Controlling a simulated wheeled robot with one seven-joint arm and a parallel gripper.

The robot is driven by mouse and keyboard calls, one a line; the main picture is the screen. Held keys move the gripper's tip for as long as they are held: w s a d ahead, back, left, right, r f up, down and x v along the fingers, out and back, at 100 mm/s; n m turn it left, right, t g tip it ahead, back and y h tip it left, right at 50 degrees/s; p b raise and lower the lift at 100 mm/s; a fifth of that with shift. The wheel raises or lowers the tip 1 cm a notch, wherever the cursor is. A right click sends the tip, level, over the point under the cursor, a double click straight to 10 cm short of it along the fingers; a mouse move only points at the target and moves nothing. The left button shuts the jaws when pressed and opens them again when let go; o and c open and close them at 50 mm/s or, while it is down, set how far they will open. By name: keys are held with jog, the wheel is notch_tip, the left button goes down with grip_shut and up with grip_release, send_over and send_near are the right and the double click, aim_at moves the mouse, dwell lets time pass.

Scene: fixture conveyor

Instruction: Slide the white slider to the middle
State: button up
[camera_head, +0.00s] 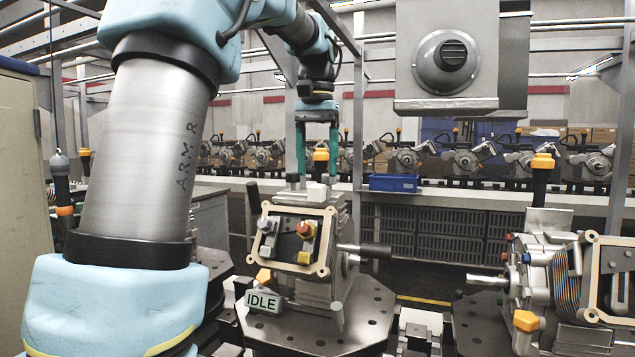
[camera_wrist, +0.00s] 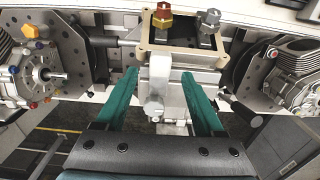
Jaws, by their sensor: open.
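A fixture (camera_head: 318,277) stands on a dark plate, with a framed panel on its front. Its top carries pale white-grey parts; a small white block (camera_head: 317,191), which looks like the slider, sits there below my gripper (camera_head: 315,178). My gripper points straight down, its two teal fingers apart and open. In the wrist view, the fingers (camera_wrist: 160,75) lie either side of a pale grey-white block (camera_wrist: 158,92), with a visible gap to its right. I cannot tell whether either finger touches the slider, or where it sits along its travel.
The panel bears a red knob (camera_head: 305,229) and a grey knob (camera_head: 268,225). A dark handle (camera_head: 375,250) sticks out right. An IDLE sign (camera_head: 263,301) stands at the front left. Another fixture (camera_head: 550,270) stands right.

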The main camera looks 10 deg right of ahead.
aim_at(317, 185)
jog(key=shift+f, duration=2.05)
jog(key=shift+c, duration=0.2)
grip_shut()
